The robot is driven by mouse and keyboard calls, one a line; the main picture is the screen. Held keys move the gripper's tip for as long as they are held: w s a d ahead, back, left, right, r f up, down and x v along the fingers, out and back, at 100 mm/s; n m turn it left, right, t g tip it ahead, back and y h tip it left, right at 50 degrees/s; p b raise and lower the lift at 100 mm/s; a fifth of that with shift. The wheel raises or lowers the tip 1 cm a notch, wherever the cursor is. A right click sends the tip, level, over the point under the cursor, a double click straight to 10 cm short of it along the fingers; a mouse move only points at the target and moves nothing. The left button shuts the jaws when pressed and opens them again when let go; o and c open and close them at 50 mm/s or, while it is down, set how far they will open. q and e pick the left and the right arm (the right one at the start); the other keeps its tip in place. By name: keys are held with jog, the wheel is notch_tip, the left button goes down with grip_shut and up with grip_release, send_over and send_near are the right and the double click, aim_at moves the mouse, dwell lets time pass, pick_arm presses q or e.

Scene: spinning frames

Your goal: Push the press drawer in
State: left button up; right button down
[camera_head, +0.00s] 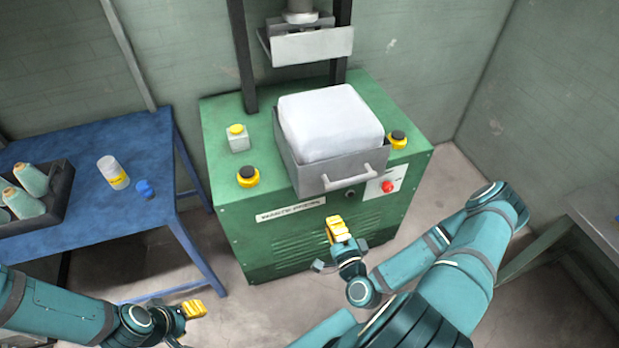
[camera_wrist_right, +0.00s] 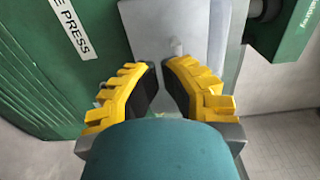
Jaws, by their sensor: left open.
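The grey press drawer (camera_head: 322,178) sticks out past the front of the green press (camera_head: 235,190) and holds a big white block (camera_head: 330,122). A pale bar handle (camera_head: 350,180) is on its front face. My right gripper (camera_head: 338,228) is below and in front of the handle, apart from it. In the right wrist view its yellow fingers (camera_wrist_right: 160,68) are open with nothing between them, facing the grey drawer front (camera_wrist_right: 160,25). My left gripper (camera_head: 195,308) is open and empty, low at the left, away from the press.
A red button (camera_head: 388,186) is on the front panel. A grey press plate (camera_head: 310,46) hangs above.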

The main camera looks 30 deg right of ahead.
aim_at(314, 183)
jog(key=p+x, duration=0.1)
jog(key=x, duration=1.2)
jog(key=shift+w+d, duration=0.15)
jog(key=shift+w, duration=0.15)
pick_arm(q)
jog(key=shift+s+r, duration=0.15)
jog(key=shift+r, duration=0.4)
